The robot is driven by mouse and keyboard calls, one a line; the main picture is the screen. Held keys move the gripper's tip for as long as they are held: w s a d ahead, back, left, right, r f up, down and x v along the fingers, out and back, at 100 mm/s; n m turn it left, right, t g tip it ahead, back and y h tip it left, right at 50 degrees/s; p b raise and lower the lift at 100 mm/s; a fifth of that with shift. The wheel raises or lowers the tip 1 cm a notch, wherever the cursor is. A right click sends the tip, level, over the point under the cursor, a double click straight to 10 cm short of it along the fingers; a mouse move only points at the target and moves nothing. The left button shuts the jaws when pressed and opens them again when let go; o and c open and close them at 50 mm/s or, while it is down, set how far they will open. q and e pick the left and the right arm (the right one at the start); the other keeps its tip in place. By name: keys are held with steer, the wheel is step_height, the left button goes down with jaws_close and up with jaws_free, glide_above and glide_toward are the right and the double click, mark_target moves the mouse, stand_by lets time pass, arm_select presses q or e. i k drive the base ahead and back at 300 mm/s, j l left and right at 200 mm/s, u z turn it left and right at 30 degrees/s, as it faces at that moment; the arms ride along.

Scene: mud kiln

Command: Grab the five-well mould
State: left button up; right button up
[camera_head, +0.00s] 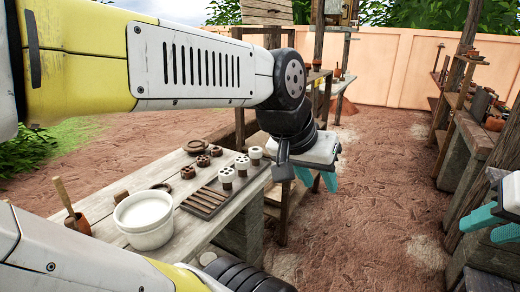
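Several small round pieces with holes in their tops stand on the wooden table (100,186). Some are white, such as the one at the slatted rack's far end (242,164); others are reddish brown, such as the one behind the rack (203,160). They are too small to tell which is the five-well mould. My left gripper (317,182) hangs off the table's right edge, to the right of these pieces. Its two teal fingers are apart with nothing between them. My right gripper (489,225) is at the right picture edge, partly cut off, its teal fingers apart and empty.
A white bowl (145,215) and a dark slatted rack (203,203) are on the table. A reddish pot with a wooden stick (78,222) stands at its left. Shelves with pots (480,105) line the right side. Bare earth (375,190) lies between.

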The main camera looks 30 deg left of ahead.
mark_target(203, 161)
steer(key=i+l+u, duration=0.15)
steer(key=i+u, duration=0.15)
steer(key=i, duration=0.6)
steer(key=i+u, duration=0.2)
steer(key=u, duration=0.15)
steer(key=i+u, duration=0.15)
steer(key=u, duration=0.2)
steer(key=i+l+u, duration=0.15)
steer(key=u, duration=0.2)
steer(key=i+u, duration=0.2)
steer(key=u, duration=0.25)
steer(key=i+u, duration=0.15)
steer(key=u, duration=0.25)
steer(key=i+l+u, duration=0.1)
steer(key=u, duration=0.35)
steer(key=i+l+u, duration=0.15)
steer(key=u, duration=0.25)
steer(key=i+l+u, duration=0.2)
steer(key=u, duration=0.25)
